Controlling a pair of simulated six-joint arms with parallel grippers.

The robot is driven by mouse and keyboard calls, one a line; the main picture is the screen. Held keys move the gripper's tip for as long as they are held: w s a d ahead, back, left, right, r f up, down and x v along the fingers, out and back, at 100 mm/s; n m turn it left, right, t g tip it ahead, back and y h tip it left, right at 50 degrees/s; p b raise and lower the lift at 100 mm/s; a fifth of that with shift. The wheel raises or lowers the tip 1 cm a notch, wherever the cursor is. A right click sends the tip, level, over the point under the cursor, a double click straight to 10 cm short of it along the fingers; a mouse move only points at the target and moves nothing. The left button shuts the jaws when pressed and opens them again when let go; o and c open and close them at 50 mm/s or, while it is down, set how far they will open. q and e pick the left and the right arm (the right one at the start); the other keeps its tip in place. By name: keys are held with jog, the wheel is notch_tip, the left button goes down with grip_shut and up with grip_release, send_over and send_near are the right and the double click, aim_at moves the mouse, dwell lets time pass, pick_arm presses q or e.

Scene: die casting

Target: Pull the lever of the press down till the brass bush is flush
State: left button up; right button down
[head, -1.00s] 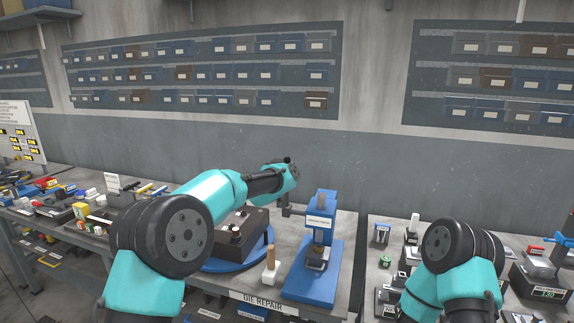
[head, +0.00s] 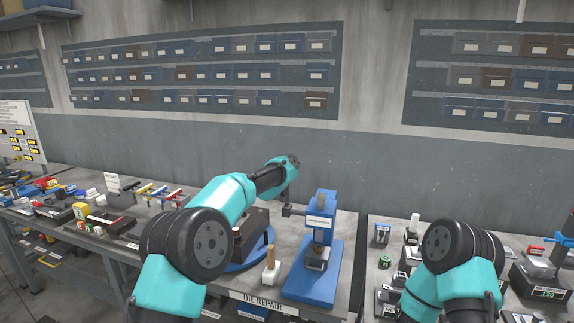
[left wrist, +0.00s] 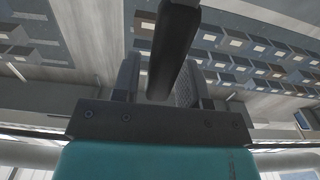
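The blue press (head: 321,225) stands on its blue base plate on the bench right of centre. Its dark lever rises from a dark hub (head: 288,211) on the press's left side; it looks close to upright. My left gripper (head: 291,162) is at the lever's upper end. In the left wrist view, the lever (left wrist: 174,50) runs between the two fingers of my left gripper (left wrist: 157,85), with a gap visible beside the left finger. The gripper looks open around the lever. My right gripper is out of view.
A wooden-handled tool (head: 270,262) stands on a pale block left of the press. A dark box on a blue round base is behind my left arm. The right bench (head: 385,240) holds several small items beyond a gap. Bins hang on the wall behind.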

pick_arm(q)
grip_shut()
jog(key=shift+s+a, duration=0.1)
jog(key=shift+s, duration=0.15)
dwell(0.5)
jog(key=s+a+f+t+h, duration=0.2)
jog(key=s+t, duration=0.4)
jog(key=s, duration=0.4)
jog(key=shift+a+f+t+h, duration=0.3)
jog(key=shift+a+f, duration=0.5)
jog(key=shift+a, duration=0.05)
dwell(0.3)
jog(key=shift+o, duration=1.2)
grip_release()
